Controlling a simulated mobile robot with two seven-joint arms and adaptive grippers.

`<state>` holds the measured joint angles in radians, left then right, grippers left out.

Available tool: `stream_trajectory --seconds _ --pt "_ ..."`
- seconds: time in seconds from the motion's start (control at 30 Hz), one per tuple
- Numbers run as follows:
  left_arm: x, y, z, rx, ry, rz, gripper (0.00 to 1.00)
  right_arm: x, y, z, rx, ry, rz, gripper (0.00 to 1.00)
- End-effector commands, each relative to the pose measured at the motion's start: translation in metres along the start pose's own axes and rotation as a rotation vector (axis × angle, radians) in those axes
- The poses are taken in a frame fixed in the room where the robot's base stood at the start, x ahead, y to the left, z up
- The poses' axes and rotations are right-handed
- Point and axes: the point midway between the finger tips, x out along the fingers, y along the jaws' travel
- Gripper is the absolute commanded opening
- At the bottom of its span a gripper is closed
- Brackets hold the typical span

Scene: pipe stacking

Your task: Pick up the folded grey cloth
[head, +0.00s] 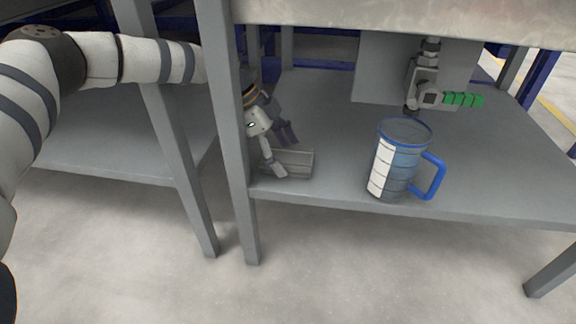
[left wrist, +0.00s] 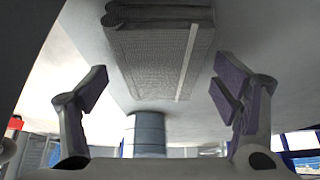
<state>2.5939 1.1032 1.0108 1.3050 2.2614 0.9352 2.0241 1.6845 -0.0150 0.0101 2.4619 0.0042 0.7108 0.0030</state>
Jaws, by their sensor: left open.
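The folded grey cloth (head: 295,163) lies on the lower shelf near its front left, just right of the table leg. In the left wrist view the cloth (left wrist: 155,60) is a thick grey block with a pale stripe, at top centre beyond the fingertips. My left gripper (head: 282,152) reaches in behind the table leg and is at the cloth's left end in the head view. Its fingers are spread wide and hold nothing; in the left wrist view they stand to either side, with the cloth lined up between them. The leg hides part of the gripper and wrist. My right gripper is not in view.
A blue and white measuring jug (head: 397,160) with a blue handle stands on the shelf right of the cloth. Behind it is a grey fitting with a green handle (head: 463,99). The grey table leg (head: 238,150) stands close to my left arm. The tabletop (head: 420,20) overhangs the shelf.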

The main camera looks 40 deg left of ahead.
Motion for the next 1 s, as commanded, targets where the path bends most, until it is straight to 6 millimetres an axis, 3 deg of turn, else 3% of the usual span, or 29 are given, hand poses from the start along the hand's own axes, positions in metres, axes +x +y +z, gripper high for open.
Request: stream_trajectory --seconds 1.0 --pt "0.003 -0.0001 0.0018 0.001 0.001 -0.001 0.82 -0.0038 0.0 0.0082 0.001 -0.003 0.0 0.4"
